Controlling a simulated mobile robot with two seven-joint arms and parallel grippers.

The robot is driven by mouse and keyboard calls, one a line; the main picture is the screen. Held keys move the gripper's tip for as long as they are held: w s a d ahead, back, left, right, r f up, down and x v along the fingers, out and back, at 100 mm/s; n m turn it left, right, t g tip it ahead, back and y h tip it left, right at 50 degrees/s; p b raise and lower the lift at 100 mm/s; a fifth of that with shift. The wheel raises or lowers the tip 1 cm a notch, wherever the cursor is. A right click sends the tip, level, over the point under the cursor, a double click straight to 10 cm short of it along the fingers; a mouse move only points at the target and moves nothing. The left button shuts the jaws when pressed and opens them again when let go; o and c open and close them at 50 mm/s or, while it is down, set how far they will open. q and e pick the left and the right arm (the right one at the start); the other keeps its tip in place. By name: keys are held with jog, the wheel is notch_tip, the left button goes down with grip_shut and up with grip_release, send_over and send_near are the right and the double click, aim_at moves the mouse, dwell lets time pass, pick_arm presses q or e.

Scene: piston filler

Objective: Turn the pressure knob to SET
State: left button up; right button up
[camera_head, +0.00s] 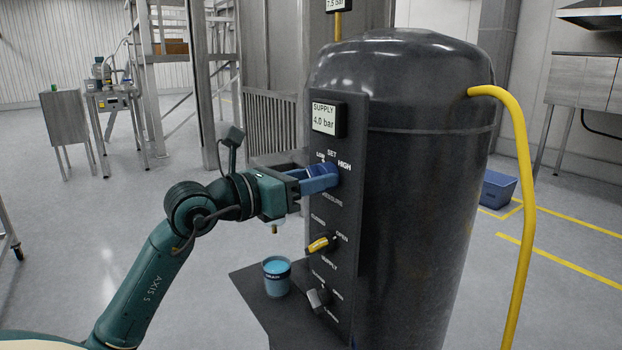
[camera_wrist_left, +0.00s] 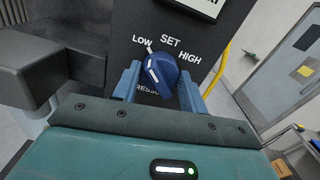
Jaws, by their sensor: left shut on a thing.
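The blue pressure knob (camera_wrist_left: 162,72) sits on the dark control panel (camera_head: 350,215), under the labels LOW, SET and HIGH. In the left wrist view its white line points up and slightly left, between LOW and SET and closer to LOW. My left gripper (camera_head: 322,180) reaches the panel from the left, its blue fingers on either side of the knob and shut on it. In the head view the fingers hide most of the knob. My right gripper is in neither view.
The panel is mounted on a large dark tank (camera_head: 425,180). Below the knob are a yellow supply handle (camera_head: 320,244) and a grey handle (camera_head: 318,298). A supply display (camera_head: 325,119) reads 4.0 bar. A blue cup (camera_head: 277,278) stands on a shelf below my left arm. A yellow hose (camera_head: 525,190) runs down the right.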

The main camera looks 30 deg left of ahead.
pick_arm(q)
jog(key=m+b, duration=0.8)
jog(key=shift+d+m+b, duration=0.1)
jog(key=shift+m+b, duration=0.2)
jog(key=shift+m, duration=0.1)
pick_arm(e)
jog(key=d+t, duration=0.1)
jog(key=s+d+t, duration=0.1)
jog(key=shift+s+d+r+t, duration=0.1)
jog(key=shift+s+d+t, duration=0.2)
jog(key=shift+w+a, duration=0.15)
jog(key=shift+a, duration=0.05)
pick_arm(q)
jog(key=o, duration=1)
jog(key=shift+c, duration=0.2)
jog(key=shift+s, duration=0.1)
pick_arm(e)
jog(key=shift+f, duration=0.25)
